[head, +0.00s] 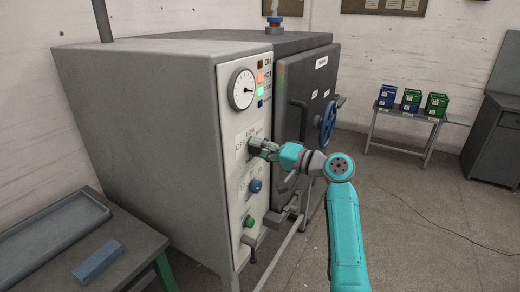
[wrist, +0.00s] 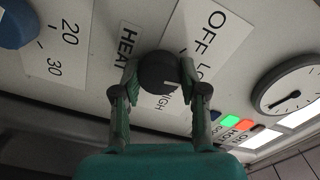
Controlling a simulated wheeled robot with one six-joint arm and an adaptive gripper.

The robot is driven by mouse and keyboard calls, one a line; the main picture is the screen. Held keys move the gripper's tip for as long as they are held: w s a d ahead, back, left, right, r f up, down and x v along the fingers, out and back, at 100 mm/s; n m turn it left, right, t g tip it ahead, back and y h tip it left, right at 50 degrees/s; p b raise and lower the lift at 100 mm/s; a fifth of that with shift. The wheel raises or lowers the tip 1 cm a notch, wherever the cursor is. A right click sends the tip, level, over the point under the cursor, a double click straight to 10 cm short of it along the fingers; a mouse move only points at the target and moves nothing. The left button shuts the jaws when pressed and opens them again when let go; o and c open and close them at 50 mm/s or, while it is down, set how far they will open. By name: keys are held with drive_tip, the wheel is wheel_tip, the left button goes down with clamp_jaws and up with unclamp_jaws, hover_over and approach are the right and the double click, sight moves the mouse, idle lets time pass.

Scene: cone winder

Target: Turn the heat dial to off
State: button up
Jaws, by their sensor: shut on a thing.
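In the head view my gripper (head: 261,149) is at the panel beside the OFF lettering and hides the dial.
A round gauge (head: 242,89) and lit red and green lamps (head: 260,91) are above the dial. A blue knob (head: 255,186) and a green button (head: 249,222) are below. A blue handwheel (head: 328,122) and pipes stand right of the panel. A bench (head: 128,258) is at left.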

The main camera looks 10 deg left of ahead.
drive_tip(key=shift+f+n, duration=0.1)
drive_tip(key=shift+n, duration=4.9)
drive_tip(key=o, duration=1.1)
drive_tip(key=shift+o, duration=0.2)
drive_tip(key=v, duration=1.2)
